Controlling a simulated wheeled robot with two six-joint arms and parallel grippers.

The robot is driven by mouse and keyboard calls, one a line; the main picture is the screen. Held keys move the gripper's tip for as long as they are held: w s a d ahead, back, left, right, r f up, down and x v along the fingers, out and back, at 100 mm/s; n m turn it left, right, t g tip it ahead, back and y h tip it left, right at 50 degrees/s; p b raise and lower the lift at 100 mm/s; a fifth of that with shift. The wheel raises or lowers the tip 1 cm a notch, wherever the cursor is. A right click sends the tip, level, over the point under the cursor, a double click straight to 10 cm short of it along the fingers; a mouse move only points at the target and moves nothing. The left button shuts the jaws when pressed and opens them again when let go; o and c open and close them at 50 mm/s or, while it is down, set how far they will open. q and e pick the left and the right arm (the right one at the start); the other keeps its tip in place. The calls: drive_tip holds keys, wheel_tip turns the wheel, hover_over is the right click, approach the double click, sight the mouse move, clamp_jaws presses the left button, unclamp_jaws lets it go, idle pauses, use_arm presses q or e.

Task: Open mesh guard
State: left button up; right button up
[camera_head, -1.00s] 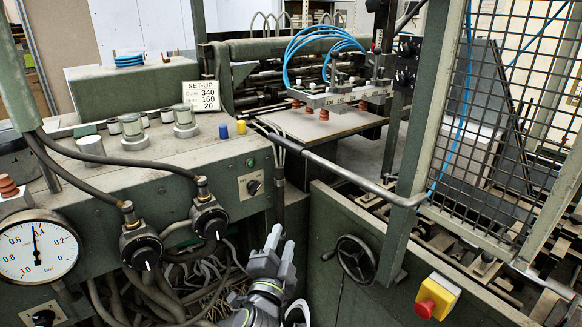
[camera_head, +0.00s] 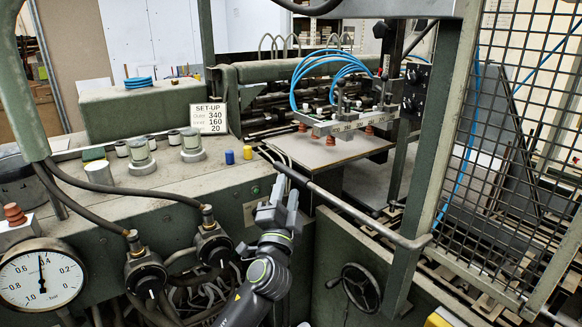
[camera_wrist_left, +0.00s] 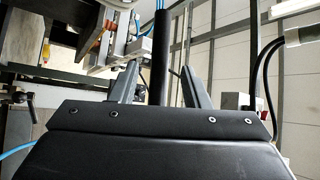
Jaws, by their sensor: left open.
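The mesh guard (camera_head: 510,140) is a black wire grid in a green metal frame at the right of the head view. A long grey bar (camera_head: 350,209) runs from near the middle of the machine to the guard's lower left corner. My left gripper (camera_head: 282,196) is open, fingers pointing up, just below the bar's left end. In the wrist view its two fingers (camera_wrist_left: 161,88) stand apart with a dark upright bar (camera_wrist_left: 162,50) between them in the picture. I cannot tell whether they touch it. My right gripper is out of view.
A handwheel (camera_head: 361,288) and a green post (camera_head: 425,150) stand right of my arm. A pressure gauge (camera_head: 41,280), knobs (camera_head: 212,247) and hoses are at the left.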

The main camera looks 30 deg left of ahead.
sight(291, 171)
use_arm(q)
drive_tip(key=p+x, duration=0.1)
drive_tip(key=x, duration=0.4)
drive_tip(key=shift+w+a+r, duration=0.15)
drive_tip(key=shift+w, duration=0.15)
clamp_jaws()
